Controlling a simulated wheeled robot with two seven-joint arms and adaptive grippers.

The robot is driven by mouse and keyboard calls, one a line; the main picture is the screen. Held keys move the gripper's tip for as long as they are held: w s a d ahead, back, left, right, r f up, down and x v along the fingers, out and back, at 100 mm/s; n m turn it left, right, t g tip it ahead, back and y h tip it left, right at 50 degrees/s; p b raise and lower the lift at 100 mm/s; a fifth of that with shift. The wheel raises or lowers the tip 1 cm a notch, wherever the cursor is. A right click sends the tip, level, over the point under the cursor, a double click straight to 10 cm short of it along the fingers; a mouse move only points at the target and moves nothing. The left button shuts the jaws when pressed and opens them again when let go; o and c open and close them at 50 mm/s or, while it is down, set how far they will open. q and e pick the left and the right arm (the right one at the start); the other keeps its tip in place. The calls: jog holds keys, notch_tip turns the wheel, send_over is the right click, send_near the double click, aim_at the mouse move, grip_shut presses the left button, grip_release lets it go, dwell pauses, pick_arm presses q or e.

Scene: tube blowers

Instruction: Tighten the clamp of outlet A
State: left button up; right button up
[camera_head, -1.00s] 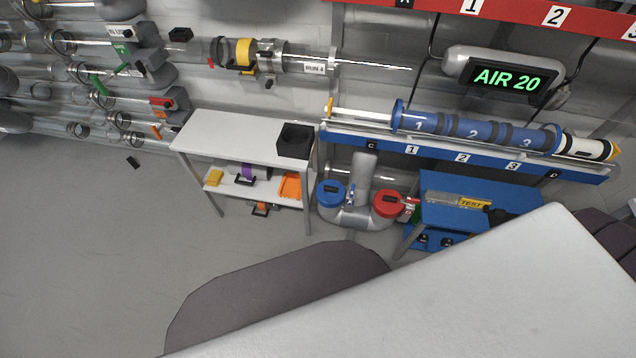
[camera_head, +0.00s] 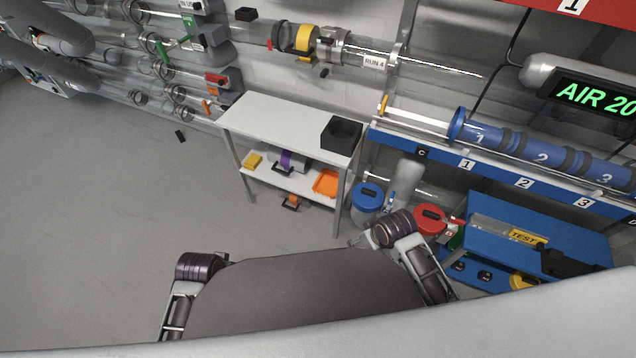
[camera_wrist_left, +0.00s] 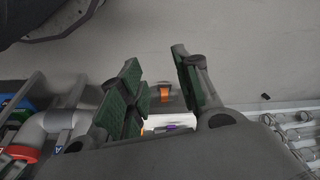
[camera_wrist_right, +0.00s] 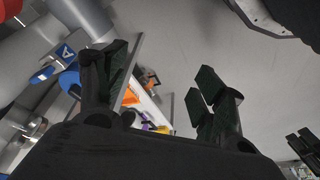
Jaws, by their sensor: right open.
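The blue-capped outlet (camera_head: 368,195) stands by the shelf's right leg, below the blue rail. I cannot make out the clamp itself clearly. My left gripper (camera_wrist_left: 157,62) is open and empty, its green-padded fingers apart. My right gripper (camera_wrist_right: 160,65) is open and empty, with the A tag beyond its left finger. In the head view my forearms show, but the fingers are not clear.
A red-capped outlet (camera_head: 430,217) stands right of the blue one, close to a blue bench (camera_head: 490,215). A white shelf table (camera_head: 285,125) with a black box (camera_head: 342,134) stands to the left. Glass pipes line the wall.

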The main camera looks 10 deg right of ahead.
jog(key=shift+w+a+r+n+g+y+b, duration=0.7)
jog(key=shift+w+a+r+n, duration=0.85)
jog(key=shift+w+r+n, duration=1.2)
pick_arm(q)
jog(key=s+d+f, duration=0.1)
jog(key=s+f, duration=0.1)
jog(key=f, duration=0.5)
jog(key=s+d+f+g, duration=0.1)
jog(key=s+f, duration=0.1)
jog(key=f, duration=0.4)
jog(key=shift+d+f+h, duration=0.3)
jog(key=shift+d+f, duration=0.05)
pick_arm(e)
jog(key=w+d+r+n+g+h, duration=0.1)
jog(key=w+d+r, duration=0.1)
jog(key=w+d, duration=0.4)
jog(key=w+d+r+n+h, duration=0.1)
jog(key=w+d+r, duration=0.2)
jog(key=d, duration=0.9)
jog(key=w, duration=0.3)
jog(key=shift+g, duration=0.4)
jog(key=shift+w+f, duration=0.1)
